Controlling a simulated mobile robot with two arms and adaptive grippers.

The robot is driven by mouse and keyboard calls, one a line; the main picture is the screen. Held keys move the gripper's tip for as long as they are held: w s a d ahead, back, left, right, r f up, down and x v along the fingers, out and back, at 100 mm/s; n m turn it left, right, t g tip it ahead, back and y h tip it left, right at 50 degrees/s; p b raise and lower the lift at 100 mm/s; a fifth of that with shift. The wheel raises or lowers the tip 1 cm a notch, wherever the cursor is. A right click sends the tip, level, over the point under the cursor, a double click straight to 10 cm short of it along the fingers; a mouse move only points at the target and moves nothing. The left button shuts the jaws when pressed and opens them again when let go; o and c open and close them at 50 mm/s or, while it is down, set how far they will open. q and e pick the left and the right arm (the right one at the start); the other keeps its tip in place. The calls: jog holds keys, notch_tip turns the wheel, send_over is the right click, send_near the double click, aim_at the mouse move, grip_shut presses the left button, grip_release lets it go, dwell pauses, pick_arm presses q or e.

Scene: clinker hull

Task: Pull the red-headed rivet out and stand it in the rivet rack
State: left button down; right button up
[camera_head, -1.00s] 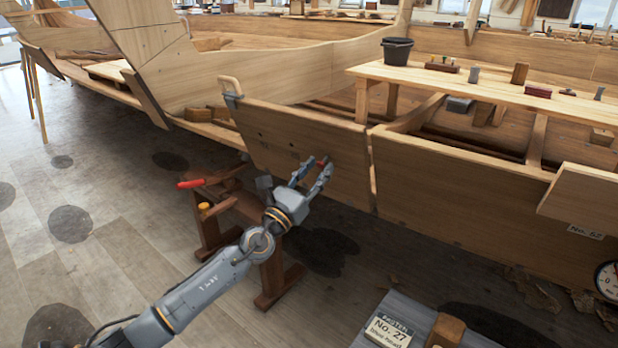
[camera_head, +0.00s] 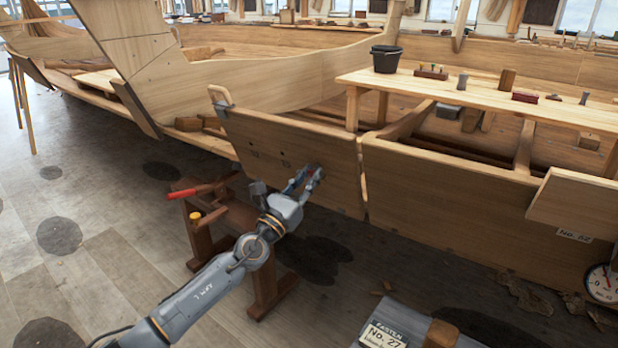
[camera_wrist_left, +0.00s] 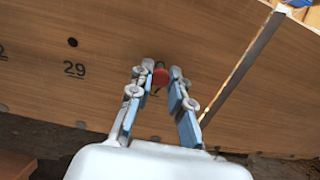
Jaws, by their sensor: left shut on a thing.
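The red-headed rivet (camera_wrist_left: 160,77) is between my left fingertips, in front of the hull plank (camera_wrist_left: 110,45). The gripper also shows in the left wrist view (camera_wrist_left: 163,80). My right gripper is not in view.
The wooden bench (camera_head: 400,84) stands behind the planks, with a dark bucket (camera_head: 390,57) and small blocks on it. A sawhorse (camera_head: 235,215) with a red-handled tool (camera_head: 187,193) stands beside my left arm. A grey box (camera_head: 400,325) lies front right. Floor at left is open.

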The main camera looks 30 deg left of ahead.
pick_arm(q)
jog(key=shift+s+f, duration=0.1)
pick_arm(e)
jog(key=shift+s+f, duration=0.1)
pick_arm(q)
jog(key=shift+s, duration=0.1)
jog(key=shift+s+a+f, duration=0.1)
jog(key=shift+s+f, duration=0.15)
jog(key=shift+s, duration=0.45)
jog(key=shift+s+f+b, duration=0.2)
jog(key=shift+s+b, duration=0.15)
jog(key=shift+s, duration=0.1)
jog(key=shift+v, duration=0.85)
jog(key=shift+s, duration=0.2)
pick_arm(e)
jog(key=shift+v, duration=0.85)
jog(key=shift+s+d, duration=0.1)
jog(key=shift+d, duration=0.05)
